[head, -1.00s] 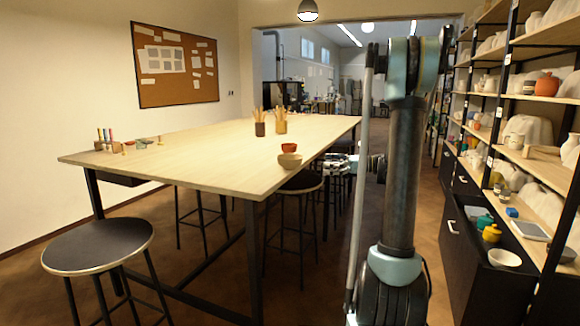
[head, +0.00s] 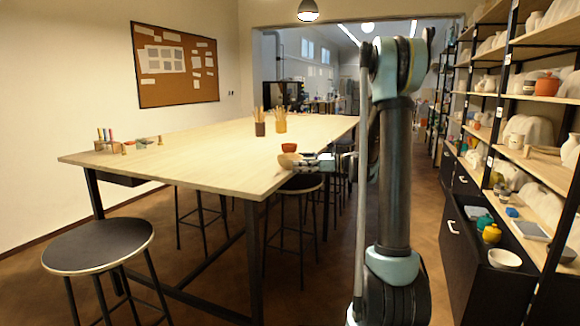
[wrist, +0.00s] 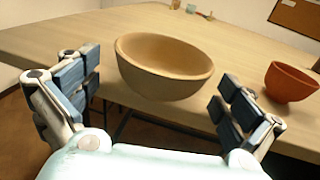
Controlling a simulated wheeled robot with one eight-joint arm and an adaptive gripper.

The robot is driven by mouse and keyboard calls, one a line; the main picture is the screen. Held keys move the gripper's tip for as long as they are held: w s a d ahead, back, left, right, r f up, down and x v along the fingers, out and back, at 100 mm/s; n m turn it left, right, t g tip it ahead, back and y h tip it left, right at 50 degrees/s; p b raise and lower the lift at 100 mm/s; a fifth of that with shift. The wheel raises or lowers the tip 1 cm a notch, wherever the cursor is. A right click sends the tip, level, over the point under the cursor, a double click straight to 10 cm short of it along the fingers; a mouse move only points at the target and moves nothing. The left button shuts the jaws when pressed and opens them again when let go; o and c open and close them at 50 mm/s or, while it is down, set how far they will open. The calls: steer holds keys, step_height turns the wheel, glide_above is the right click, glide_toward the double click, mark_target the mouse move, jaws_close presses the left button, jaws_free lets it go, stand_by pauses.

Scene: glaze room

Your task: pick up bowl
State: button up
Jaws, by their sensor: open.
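A tan bowl (head: 287,160) stands upright near the right edge of the long table, and it fills the middle of the wrist view (wrist: 165,72). A smaller red-orange bowl (head: 289,148) is just behind it in the head view and to its right in the wrist view (wrist: 291,83). My gripper (head: 304,164) is at the table's right edge beside the tan bowl. In the wrist view its fingers are spread wide, one toward each side of the tan bowl, with gaps visible. It is open and empty.
The long wooden table (head: 205,165) is mostly bare around the bowls. Two pencil cups (head: 260,129) stand farther back. Stools (head: 97,246) stand beside and under the table.

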mark_target(290, 161)
steer(key=a, duration=0.3)
steer(key=shift+w+a, duration=0.15)
steer(key=shift+w, duration=0.2)
steer(key=shift+c, duration=0.6)
steer(key=c, duration=0.9)
steer(key=shift+r, duration=0.1)
